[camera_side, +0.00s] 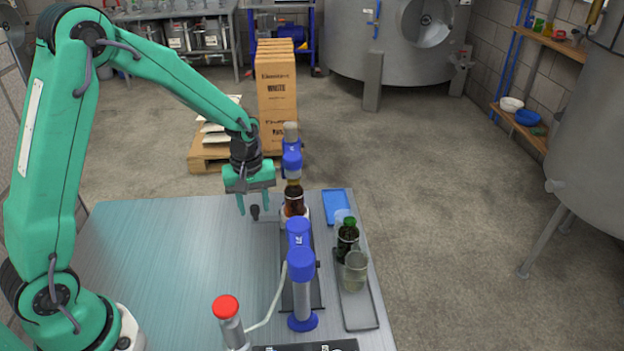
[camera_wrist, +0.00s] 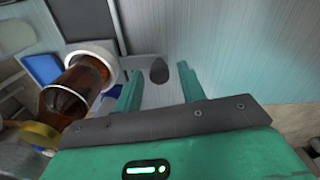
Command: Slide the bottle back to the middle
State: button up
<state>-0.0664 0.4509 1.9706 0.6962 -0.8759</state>
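A brown bottle (camera_side: 294,198) stands upright on a white round base (camera_side: 286,222) at the far end of a dark rail (camera_side: 311,285). In the wrist view the bottle (camera_wrist: 80,85) and its white base (camera_wrist: 101,54) are at the left, outside my fingers.
A blue-headed post (camera_side: 301,275) stands at the rail's near end; another blue-headed device (camera_side: 291,160) is behind the bottle. A green bottle (camera_side: 347,240) and a glass (camera_side: 355,272) occupy a grey tray (camera_side: 361,312) on the right. A red-capped cylinder (camera_side: 227,312) is in front. The table's left is clear.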

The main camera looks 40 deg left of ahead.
grip_shut()
jog(key=shift+s+d, duration=3.5)
jog(key=shift+d, duration=0.05)
jog(key=shift+o, duration=0.9)
grip_release()
jog(key=shift+r, duration=0.1)
notch_tip(320, 180, up, 8)
